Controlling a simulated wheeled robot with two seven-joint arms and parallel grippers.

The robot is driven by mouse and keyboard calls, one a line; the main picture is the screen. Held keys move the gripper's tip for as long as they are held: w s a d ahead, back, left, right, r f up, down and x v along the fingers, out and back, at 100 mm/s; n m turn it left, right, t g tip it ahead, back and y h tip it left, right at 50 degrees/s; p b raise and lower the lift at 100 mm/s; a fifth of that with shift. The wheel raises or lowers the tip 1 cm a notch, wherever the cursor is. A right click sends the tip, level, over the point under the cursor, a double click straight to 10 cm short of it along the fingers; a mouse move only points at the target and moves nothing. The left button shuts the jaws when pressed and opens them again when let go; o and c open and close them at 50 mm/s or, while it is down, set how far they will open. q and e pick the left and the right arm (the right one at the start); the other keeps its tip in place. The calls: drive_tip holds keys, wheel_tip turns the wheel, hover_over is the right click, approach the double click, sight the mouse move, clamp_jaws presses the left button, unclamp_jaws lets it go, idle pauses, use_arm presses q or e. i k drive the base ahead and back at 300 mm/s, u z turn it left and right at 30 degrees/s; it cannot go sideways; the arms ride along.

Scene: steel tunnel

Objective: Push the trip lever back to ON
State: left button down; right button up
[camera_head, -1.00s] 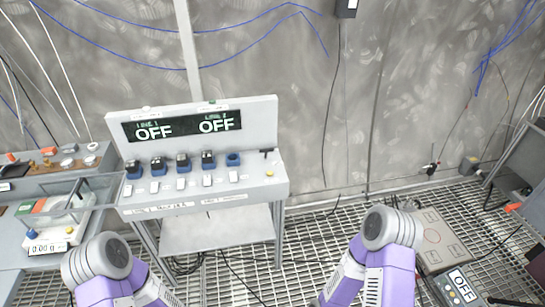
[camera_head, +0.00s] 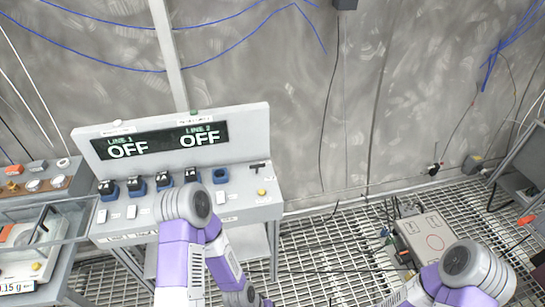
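A grey sloped console (camera_head: 265,213) stands against the wall, left of centre. Its display (camera_head: 160,140) reads OFF under both LINE 1 and LINE 2. A small black T-shaped lever (camera_head: 258,166) stands at the console's right end, above a yellow button (camera_head: 262,192); I take it for the trip lever. Its exact tilt is too small to tell. My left arm's bent joint shows in front of the console and hides part of its front and a middle label switch. My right arm's joint shows at the bottom right. Neither gripper's fingers are in view.
Several blue-based black switches (camera_head: 136,186) line the console, with an empty-looking blue socket (camera_head: 221,175) right of them. A bench with a scale (camera_head: 20,287) stands at left. A grey box (camera_head: 428,240) lies on the grating floor at right.

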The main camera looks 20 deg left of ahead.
sight(259, 165)
drive_tip(key=u, duration=0.45)
drive_tip(key=i, duration=0.5)
drive_tip(key=u, duration=0.5)
